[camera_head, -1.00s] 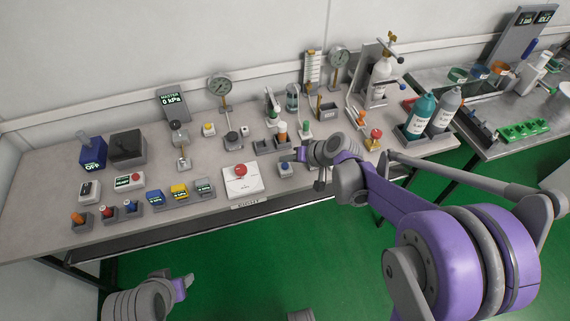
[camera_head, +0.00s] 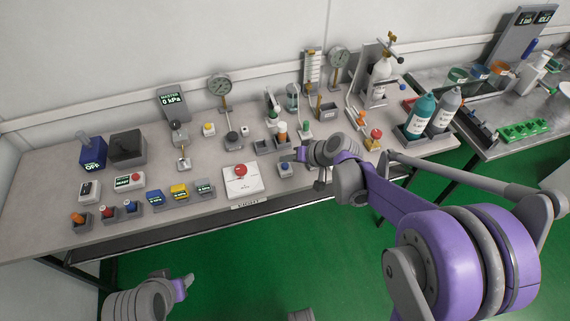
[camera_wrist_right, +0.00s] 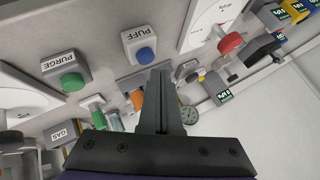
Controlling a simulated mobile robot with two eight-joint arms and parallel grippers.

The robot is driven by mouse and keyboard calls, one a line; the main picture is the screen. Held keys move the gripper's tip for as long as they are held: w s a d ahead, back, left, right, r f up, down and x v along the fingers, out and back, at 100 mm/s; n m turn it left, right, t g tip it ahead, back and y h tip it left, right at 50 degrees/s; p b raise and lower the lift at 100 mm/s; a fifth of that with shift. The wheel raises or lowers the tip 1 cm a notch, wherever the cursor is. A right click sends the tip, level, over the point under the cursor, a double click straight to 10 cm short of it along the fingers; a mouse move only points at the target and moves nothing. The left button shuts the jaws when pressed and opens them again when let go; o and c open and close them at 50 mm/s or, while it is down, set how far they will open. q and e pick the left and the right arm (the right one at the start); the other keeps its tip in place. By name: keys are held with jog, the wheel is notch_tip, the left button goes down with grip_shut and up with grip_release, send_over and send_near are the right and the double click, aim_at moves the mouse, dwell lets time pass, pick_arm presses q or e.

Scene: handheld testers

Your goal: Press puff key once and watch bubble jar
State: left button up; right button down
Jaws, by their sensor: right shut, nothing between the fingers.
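The puff key is a blue round button on a grey block labelled PUFF (camera_wrist_right: 145,55) in the right wrist view. In the head view the blue-topped key (camera_head: 285,167) stands near the bench's front edge. My right gripper (camera_wrist_right: 160,73) is shut and empty; its fingertips appear just beside the blue button in the wrist view, and contact cannot be told. In the head view the right gripper (camera_head: 300,154) is just right of the key. A clear jar (camera_head: 293,99), likely the bubble jar, stands at the back. My left gripper (camera_head: 181,287) is low, off the bench; its fingers are unclear.
A white box with a red button (camera_head: 240,171) is left of the puff key. A green PURGE button (camera_wrist_right: 72,82) is beside it in the wrist view. Bottles (camera_head: 420,115), gauges (camera_head: 220,86) and stands crowd the bench. Green floor lies in front.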

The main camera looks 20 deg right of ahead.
jog(key=shift+f, duration=0.1)
jog(key=shift+f+b, duration=0.3)
jog(key=shift+b, duration=0.05)
jog(key=shift+f+b, duration=0.35)
jog(key=shift+f, duration=0.15)
dwell(0.6)
jog(key=shift+r, duration=0.1)
jog(key=shift+r+p, duration=0.7)
jog(key=shift+r, duration=0.1)
jog(key=shift+r, duration=0.15)
notch_tip(320, 180, up, 5)
jog(key=p, duration=0.3)
jog(key=shift+p, duration=0.3)
